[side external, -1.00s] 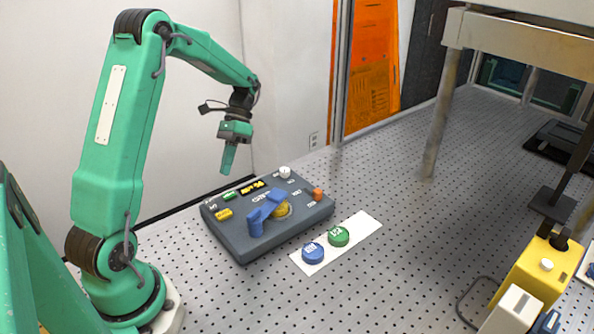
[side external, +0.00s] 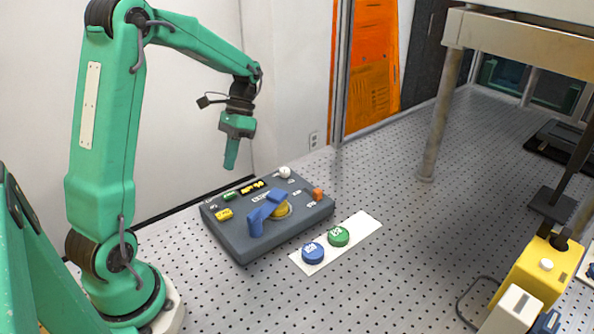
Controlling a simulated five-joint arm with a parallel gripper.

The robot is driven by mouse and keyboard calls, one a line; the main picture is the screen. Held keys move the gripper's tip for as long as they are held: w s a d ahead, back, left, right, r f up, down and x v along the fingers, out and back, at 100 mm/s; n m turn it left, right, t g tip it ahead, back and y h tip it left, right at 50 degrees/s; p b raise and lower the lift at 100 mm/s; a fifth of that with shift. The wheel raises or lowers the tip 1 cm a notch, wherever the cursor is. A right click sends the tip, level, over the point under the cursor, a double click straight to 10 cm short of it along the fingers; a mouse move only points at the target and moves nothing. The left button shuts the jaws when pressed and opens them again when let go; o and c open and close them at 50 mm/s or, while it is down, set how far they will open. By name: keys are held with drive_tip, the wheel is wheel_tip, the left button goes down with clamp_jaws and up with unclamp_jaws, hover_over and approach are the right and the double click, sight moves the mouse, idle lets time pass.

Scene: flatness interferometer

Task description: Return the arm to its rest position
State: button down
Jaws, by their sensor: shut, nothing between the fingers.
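My gripper (side external: 232,158) is shut and empty. It points down and hangs in the air above the far left part of the dark grey control box (side external: 240,245), apart from it. My arm is green, with its upper link standing nearly upright at the left and its forearm sloping down to the right toward the gripper.
The box carries a blue lever (side external: 264,214) over a yellow knob, a white knob (side external: 284,172) and an orange knob (side external: 318,194). A blue cap (side external: 313,252) and a green cap (side external: 339,236) sit on a white strip (side external: 366,226). A yellow device (side external: 530,275) stands right; the perforated table's middle is clear.

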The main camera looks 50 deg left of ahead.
drive_tip(key=s+d+r+n+t+y, duration=0.1)
drive_tip(key=s+d+r+t, duration=0.3)
drive_tip(key=d, duration=0.3)
drive_tip(key=s+d+r+t+y, duration=0.1)
drive_tip(key=s+d+r+t, duration=0.4)
drive_tip(key=d+t, duration=0.1)
drive_tip(key=shift+d+r+n+t, duration=0.25)
drive_tip(key=shift+d+n+t, duration=0.15)
drive_tip(key=shift+d, duration=0.5)
drive_tip(key=shift+s, duration=0.1)
idle(0.4)
